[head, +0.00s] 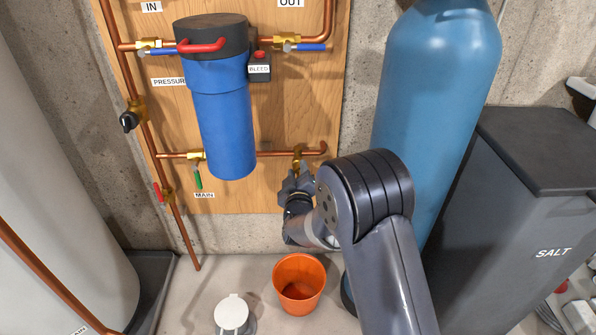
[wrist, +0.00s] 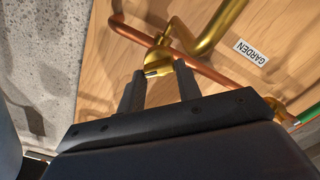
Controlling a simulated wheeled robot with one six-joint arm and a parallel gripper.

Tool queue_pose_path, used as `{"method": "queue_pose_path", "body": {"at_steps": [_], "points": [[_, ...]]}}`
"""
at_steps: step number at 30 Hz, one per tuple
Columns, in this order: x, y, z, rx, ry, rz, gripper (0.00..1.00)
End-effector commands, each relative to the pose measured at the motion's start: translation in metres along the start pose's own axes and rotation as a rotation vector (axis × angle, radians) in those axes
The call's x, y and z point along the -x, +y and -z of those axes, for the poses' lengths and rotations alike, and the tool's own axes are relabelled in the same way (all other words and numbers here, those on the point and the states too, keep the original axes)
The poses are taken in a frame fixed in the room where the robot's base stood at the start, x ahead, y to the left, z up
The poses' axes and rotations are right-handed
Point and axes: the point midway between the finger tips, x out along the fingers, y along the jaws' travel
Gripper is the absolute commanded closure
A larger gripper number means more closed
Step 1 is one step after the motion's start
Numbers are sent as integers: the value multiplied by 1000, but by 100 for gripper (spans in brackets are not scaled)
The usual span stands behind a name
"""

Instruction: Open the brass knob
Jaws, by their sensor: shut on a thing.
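The brass knob (wrist: 159,65) shows in the wrist view at the copper pipe, beside a curved brass spout (wrist: 216,28). My gripper (wrist: 161,76) has a fingertip on each side of the knob and is shut on it. In the head view my gripper (head: 297,178) reaches up to the brass tap (head: 299,154) at the right end of the lower copper pipe. My fingers and wrist hide most of the knob there, and I cannot tell how far it is turned.
A GARDEN label (wrist: 251,53) is on the wooden panel (head: 275,190). The blue filter housing (head: 226,130) hangs left of my gripper, and a tall blue tank (head: 440,70) stands right. An orange bucket (head: 299,283) and a white-lidded container (head: 231,314) stand on the floor below.

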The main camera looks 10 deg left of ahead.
Motion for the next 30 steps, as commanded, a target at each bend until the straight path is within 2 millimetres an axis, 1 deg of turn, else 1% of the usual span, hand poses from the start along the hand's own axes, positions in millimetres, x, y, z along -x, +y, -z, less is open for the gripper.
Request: {"method": "queue_pose_path", "body": {"at_steps": [9, 18, 24, 30], "points": [[0, -1, 1, 297, 1, 0, 90], [0, -2, 0, 536, 1, 1, 90], [0, -2, 0, 639, 2, 0, 90], [0, -3, 0, 696, 2, 0, 90]]}}
